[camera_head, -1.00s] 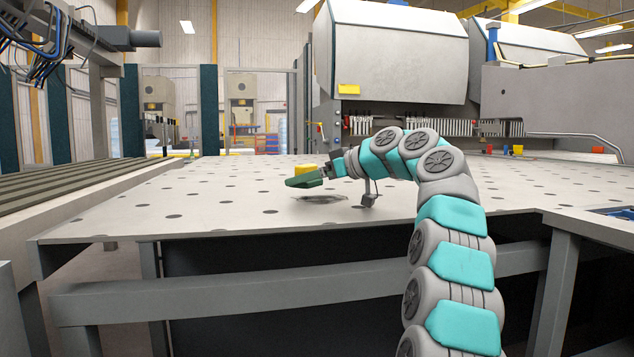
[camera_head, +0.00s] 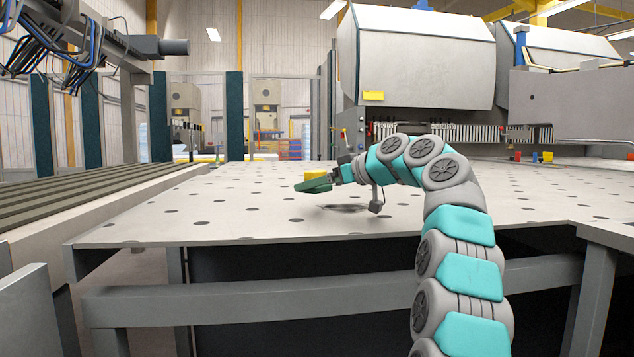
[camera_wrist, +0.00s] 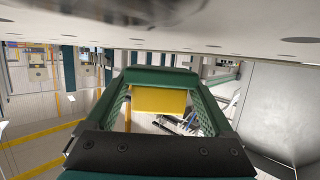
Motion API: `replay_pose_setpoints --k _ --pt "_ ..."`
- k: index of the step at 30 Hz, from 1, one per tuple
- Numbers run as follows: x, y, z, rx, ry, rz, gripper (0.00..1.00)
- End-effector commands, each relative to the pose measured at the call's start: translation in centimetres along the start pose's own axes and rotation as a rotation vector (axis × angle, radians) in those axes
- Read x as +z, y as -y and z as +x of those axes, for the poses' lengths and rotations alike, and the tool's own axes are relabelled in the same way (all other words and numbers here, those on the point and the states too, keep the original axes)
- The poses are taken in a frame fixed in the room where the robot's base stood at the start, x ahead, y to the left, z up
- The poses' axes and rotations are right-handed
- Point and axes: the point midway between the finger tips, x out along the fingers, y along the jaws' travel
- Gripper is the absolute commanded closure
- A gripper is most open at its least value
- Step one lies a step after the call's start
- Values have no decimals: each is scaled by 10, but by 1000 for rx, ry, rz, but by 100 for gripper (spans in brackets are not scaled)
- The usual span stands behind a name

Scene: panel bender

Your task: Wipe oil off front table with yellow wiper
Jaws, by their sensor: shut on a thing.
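My gripper (camera_head: 314,186) hangs just above the perforated front table (camera_head: 160,215), at the end of my bent arm. Its green fingers are shut on the yellow wiper (camera_head: 315,175), which shows partly behind them. In the wrist view the wiper (camera_wrist: 158,100) sits between the green fingers. A dark patch, looking like the oil (camera_head: 345,208), lies on the table below and slightly right of the fingers. A dark blur (camera_wrist: 120,12) at the top of the wrist view may be the same patch. I cannot tell whether the wiper touches the table.
A large grey machine (camera_head: 415,60) stands behind the table, with a row of tools below it. Slatted rails (camera_head: 90,200) run along the left. A grey beam (camera_head: 330,295) runs below the front edge. Small coloured items (camera_head: 535,156) stand at the back right. Most of the tabletop is clear.

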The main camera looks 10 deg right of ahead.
Motion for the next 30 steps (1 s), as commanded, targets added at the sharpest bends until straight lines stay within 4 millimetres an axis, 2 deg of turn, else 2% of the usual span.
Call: replay_pose_setpoints --k 5,30 --pt "-1 -3 -2 0 -2 0 69" --pt "5 -40 -37 1 -1 0 69"
